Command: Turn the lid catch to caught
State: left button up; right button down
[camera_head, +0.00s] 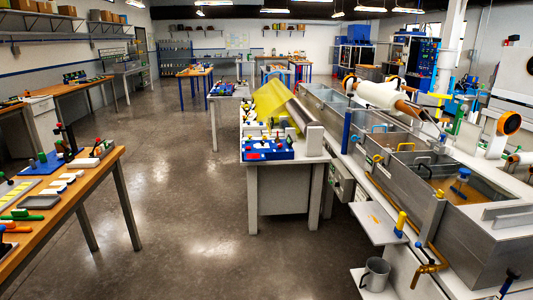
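The resin bath is a long grey metal tank (430,205) on the right, split into compartments, with amber liquid (463,183) in the nearer one. I cannot pick out the lid catch for certain. A small black-topped fitting (510,277) stands at the bottom right, and a yellow upright handle (401,220) stands by the tank's near side; I cannot tell whether either is the catch. A brass tap (430,262) is fixed low on the tank's front. Neither of my grippers shows in this view.
A grey mug (375,274) stands on a low shelf in front of the tank. A bench (283,168) with yellow film (272,100) and a blue tray (266,149) is at centre. A wooden table (85,195) with tools is at left. The floor (190,180) between is clear.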

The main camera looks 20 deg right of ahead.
aim_at(440, 194)
jog(key=i+z, duration=0.65)
jog(key=z, duration=0.25)
jog(key=i+j+z, duration=0.25)
jog(key=z, duration=0.25)
jog(key=i+j+z, duration=0.3)
jog(key=z, duration=0.15)
